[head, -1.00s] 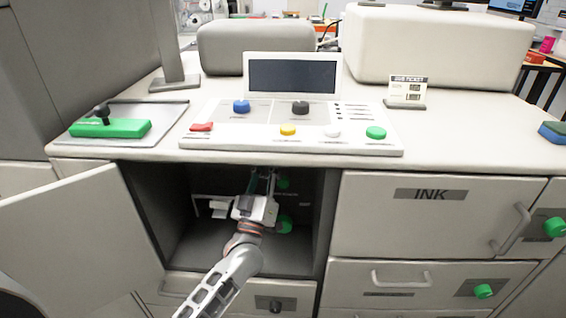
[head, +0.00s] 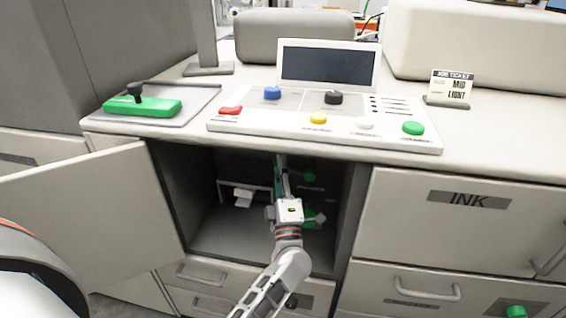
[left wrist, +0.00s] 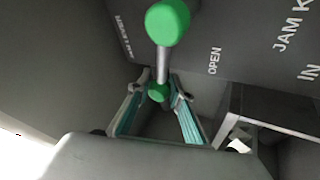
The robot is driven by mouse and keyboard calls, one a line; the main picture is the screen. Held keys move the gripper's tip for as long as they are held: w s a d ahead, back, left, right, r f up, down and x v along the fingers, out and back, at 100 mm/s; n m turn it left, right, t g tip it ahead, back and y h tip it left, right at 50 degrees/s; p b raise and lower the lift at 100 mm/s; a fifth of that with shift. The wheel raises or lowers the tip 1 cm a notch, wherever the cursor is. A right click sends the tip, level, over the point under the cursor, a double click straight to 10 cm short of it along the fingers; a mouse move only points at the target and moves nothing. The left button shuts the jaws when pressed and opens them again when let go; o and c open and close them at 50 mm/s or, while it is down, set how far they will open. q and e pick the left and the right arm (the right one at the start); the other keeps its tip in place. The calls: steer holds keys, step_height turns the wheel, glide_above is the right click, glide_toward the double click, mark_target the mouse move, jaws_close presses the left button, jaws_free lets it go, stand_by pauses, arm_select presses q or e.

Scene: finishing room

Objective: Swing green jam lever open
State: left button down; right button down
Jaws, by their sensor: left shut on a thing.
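The green jam lever shows in the left wrist view as a metal rod with a large green ball (left wrist: 168,22) at the near end and a smaller green end (left wrist: 157,92) farther off. My left gripper (left wrist: 157,88) has its teal-padded fingers on both sides of the smaller green end and is shut on the lever. In the head view the left gripper (head: 281,168) reaches up inside the open cabinet (head: 210,235). Two green knobs show beside it, an upper one (head: 309,176) and a lower one (head: 312,222) partly hidden by the gripper. My right gripper is not in view.
The cabinet door (head: 90,205) hangs open to the left. A shelf bracket with a white piece (head: 243,196) sits inside, left of the gripper. The counter with the control panel (head: 230,126) overhangs the opening. An "OPEN" label (left wrist: 214,61) is on the cabinet's inner wall.

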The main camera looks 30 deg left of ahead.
arm_select(q)
steer(key=shift+a+f+n+g, duration=0.1)
steer(key=shift+f+n+g, duration=0.15)
steer(key=shift+n+g, duration=0.25)
steer(key=shift+y, duration=0.3)
steer(key=c, duration=1.8)
jaws_free()
steer(key=shift+s+f, duration=0.1)
steer(key=v, duration=1.2)
